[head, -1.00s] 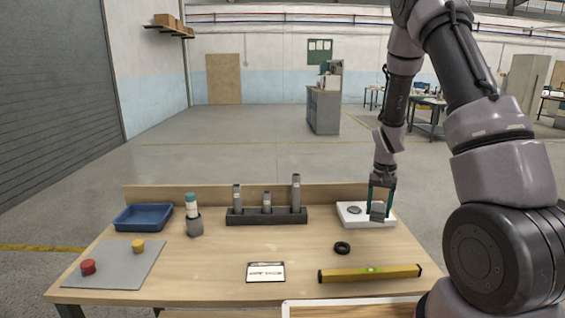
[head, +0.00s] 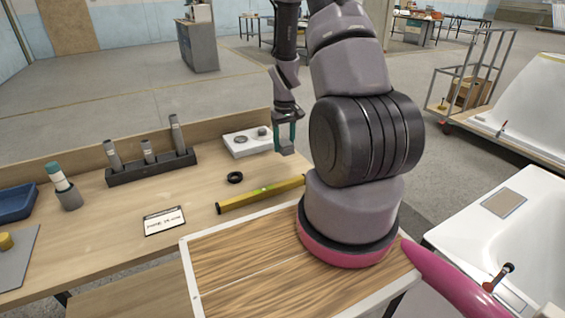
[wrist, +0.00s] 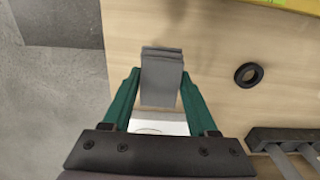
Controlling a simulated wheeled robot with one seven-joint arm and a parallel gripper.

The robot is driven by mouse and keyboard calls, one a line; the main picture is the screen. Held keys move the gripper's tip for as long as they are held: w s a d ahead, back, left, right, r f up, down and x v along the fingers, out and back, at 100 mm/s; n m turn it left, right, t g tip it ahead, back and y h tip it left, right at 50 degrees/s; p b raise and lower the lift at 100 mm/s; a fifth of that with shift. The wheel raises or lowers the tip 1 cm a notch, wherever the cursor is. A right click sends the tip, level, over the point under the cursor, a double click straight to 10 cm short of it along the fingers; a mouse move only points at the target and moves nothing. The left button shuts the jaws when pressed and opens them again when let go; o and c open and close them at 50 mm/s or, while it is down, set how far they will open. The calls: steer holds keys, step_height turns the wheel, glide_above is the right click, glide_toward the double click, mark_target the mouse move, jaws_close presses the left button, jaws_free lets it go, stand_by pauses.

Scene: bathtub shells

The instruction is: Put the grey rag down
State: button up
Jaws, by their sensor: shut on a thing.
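The grey rag (wrist: 161,75) is a folded grey block between the two green fingers of my gripper (wrist: 160,88) in the wrist view. My gripper is shut on it. In the head view my gripper (head: 286,138) is at the right end of the white tray (head: 240,153), with the rag (head: 286,150) small at its fingertips. In the wrist view bare wooden tabletop (wrist: 215,30) shows beyond the rag, near the table's edge. I cannot tell whether the rag touches the table. Part of the tray is hidden behind my gripper in the wrist view.
A black ring (head: 235,178) and a yellow level (head: 260,194) lie in front of the tray. A dark rack (head: 150,168) with grey pieces stands left of it. A label card (head: 164,221) lies nearer. A white bathtub shell (head: 530,215) stands at right.

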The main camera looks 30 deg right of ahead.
mark_target(284, 167)
steer(key=shift+f, duration=3.4)
steer(key=shift+f, duration=0.2)
steer(key=o, duration=1.2)
steer(key=shift+r, duration=0.1)
